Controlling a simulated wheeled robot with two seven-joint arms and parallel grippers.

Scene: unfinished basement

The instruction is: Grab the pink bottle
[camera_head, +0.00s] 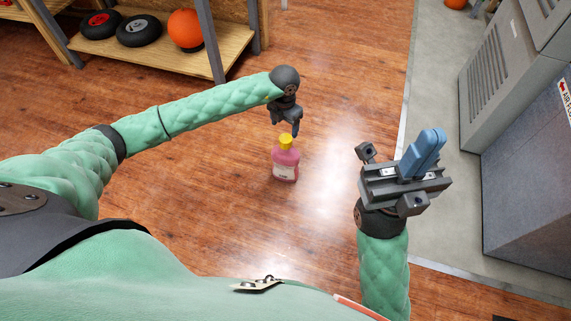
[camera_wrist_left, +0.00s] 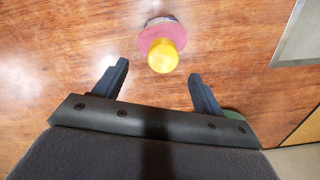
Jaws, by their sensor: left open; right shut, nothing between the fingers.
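The pink bottle (camera_head: 286,163) with a yellow cap stands upright on the wooden floor, near the middle of the head view. My left gripper (camera_head: 287,128) is just behind and above the bottle's cap in the head view, pointing down. In the left wrist view the bottle (camera_wrist_left: 152,34) is seen from above, its yellow cap toward the camera. It lies beyond the fingertips of my left gripper (camera_wrist_left: 158,82), which is open with nothing between its fingers. My right gripper (camera_head: 428,152) is shut and empty, to the right of the bottle and well apart from it.
A wooden shelf (camera_head: 215,62) at the upper left holds black and red round items and an orange ball (camera_head: 186,30). Grey metal cabinets (camera_head: 505,95) stand at the right on a grey floor strip. The wooden floor around the bottle is clear.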

